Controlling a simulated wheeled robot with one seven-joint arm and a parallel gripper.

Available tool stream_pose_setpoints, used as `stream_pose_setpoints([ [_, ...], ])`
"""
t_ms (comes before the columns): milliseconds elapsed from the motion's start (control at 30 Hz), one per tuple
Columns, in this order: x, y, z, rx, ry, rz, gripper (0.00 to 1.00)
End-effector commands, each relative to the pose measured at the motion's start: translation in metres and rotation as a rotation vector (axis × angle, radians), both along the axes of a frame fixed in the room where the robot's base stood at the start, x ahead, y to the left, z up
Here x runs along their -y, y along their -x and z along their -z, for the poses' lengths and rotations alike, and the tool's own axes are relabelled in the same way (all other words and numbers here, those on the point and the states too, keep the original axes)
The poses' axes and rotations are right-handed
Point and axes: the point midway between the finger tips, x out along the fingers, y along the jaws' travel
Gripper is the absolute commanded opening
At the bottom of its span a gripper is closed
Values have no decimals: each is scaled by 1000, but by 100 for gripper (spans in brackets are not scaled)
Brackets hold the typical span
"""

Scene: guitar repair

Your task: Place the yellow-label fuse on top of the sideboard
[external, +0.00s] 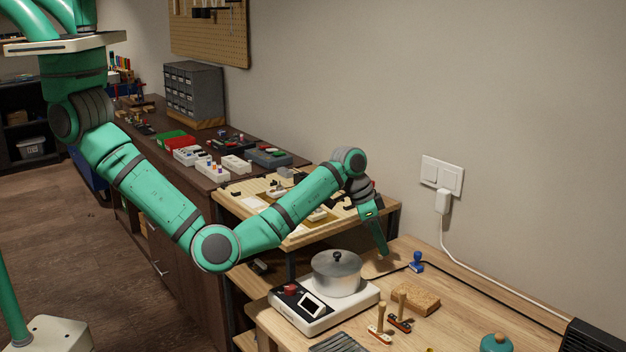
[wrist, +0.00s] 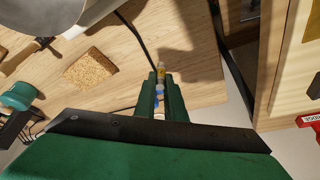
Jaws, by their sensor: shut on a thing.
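My gripper (external: 383,250) points down above the light wooden bench, just right of the pot, with its fingers close together. In the wrist view my gripper (wrist: 159,92) is shut on a small piece with a yellow band, which looks like the yellow-label fuse (wrist: 161,72). Some blue shows between the fingers; the rest of the piece is hidden. The fuse cannot be made out in the external view. The sideboard (external: 160,240) is the long dark brown cabinet along the wall at the left, behind my arm.
The sideboard top holds trays, white boxes and a grey drawer unit (external: 194,90). A pale workboard (external: 232,203) lies between it and the bench. The bench (external: 450,285) carries a pot (external: 336,272) on a hot plate, a cork block (external: 416,297) and a blue stamp (external: 417,262).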

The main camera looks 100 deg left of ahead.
Motion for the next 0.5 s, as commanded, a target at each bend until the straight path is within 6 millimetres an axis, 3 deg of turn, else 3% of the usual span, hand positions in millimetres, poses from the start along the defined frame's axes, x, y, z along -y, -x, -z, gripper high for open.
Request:
stream_pose_setpoints([
  [267, 12, 46, -54, 2, -3, -2, 0],
  [500, 23, 87, -71, 0, -2, -1, 0],
])
